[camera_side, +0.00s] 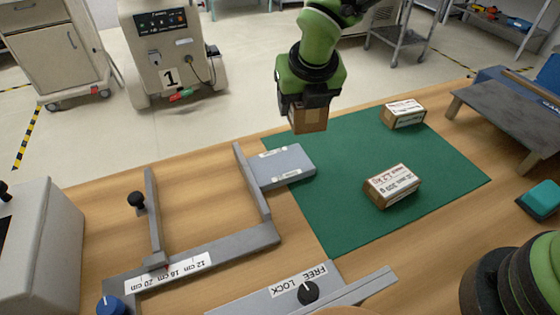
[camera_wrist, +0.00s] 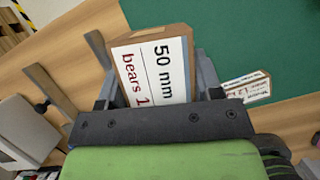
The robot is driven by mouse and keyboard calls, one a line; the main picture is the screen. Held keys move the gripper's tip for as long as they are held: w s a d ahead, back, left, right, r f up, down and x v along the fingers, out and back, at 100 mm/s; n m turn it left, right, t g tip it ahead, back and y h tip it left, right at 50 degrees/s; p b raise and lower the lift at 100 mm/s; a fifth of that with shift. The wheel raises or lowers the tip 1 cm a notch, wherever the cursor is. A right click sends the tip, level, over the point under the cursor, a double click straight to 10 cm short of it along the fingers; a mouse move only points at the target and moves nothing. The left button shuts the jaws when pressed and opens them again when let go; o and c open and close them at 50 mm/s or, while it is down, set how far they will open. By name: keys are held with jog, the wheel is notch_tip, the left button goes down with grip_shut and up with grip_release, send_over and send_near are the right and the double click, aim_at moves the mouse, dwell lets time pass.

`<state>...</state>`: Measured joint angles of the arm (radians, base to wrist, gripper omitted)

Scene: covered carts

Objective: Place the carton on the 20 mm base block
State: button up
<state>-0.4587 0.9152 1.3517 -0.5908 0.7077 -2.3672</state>
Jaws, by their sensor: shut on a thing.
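My gripper (camera_side: 306,103) is shut on a brown carton (camera_side: 309,121) and holds it in the air above the far left part of the green mat. In the wrist view the held carton (camera_wrist: 152,68) shows a white label reading "50 mm" and "bears 1", the rest cut off, between the two fingers. A flat grey block (camera_side: 284,165) with small white labels lies below and left of the carton, across the mat's left edge. Its labels are too small to read, so I cannot confirm it is the 20 mm one. The carton is clear of it.
Two other labelled cartons stand on the green mat (camera_side: 340,225), one near the middle (camera_side: 391,186) and one at the back (camera_side: 404,114). A grey measuring frame (camera_side: 225,250) lies left of the mat beside the block. A low grey stand (camera_side: 510,112) is at right.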

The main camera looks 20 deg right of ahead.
jog(key=n+y, duration=0.1)
jog(key=n, duration=0.1)
send_over(276, 157)
jog(key=s, duration=0.1)
notch_tip(276, 157, down, 5)
jog(key=shift+s+r, duration=0.15)
jog(key=shift+f, duration=2.35)
jog(key=o, duration=1.2)
jog(key=shift+f, duration=0.2)
jog(key=shift+o, duration=0.2)
jog(key=v, duration=1.2)
jog(key=shift+r, duration=0.2)
